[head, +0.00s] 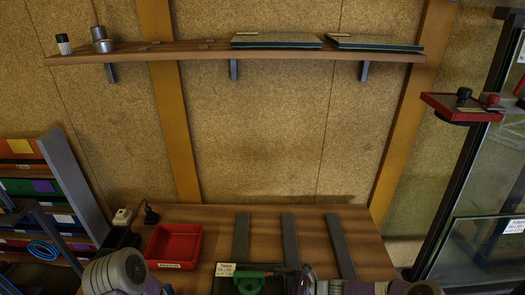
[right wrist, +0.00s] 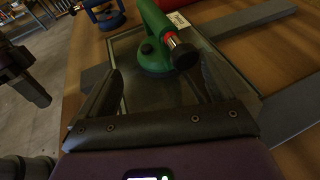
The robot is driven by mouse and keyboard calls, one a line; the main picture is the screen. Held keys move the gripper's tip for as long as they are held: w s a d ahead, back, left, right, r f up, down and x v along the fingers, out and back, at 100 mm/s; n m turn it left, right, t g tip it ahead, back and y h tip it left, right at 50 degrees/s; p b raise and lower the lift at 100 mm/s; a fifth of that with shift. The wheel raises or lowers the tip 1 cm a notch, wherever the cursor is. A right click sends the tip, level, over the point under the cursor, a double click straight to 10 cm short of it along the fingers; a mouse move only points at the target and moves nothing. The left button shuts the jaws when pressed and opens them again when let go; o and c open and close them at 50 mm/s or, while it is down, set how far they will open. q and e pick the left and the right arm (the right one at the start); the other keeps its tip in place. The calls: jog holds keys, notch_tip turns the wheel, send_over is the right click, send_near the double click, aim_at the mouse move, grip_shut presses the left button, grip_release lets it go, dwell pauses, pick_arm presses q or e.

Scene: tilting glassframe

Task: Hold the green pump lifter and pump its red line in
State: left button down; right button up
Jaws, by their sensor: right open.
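The green pump lifter (right wrist: 151,42) stands on a glass pane (right wrist: 135,85) in the right wrist view. Its pump end has a black knob (right wrist: 183,52) with a red band (right wrist: 170,40) showing at its base. In the head view the lifter (head: 248,284) is at the bottom edge, partly cut off. My right gripper (right wrist: 158,92) is open, its two dark fingers spread on the near side of the lifter, with no grip on it visible. My left arm enters the head view at lower left; its jaws are not clearly visible. A dark part at the right wrist view's left edge is unclear.
A red tray (head: 174,246) lies left on the wooden table, beside dark bars (head: 290,240). A blue object (right wrist: 100,14) sits beyond the pane. A shelf (head: 200,52) hangs on the wall. A glass frame (head: 480,245) stands at right, with a red ledge (head: 455,108).

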aim_at(247, 281)
jog(key=b+x, duration=0.3)
jog(key=x, duration=0.5)
jog(key=shift+w+a+f+b, duration=0.1)
jog(key=shift+a+f+b, duration=0.15)
jog(key=shift+a+b, duration=0.15)
jog(key=shift+w+a, duration=0.15)
jog(key=shift+a, duration=0.4)
jog(key=c, duration=0.9)
jog(key=shift+d+f, duration=0.1)
jog(key=shift+c, duration=0.4)
jog(key=c, duration=0.8)
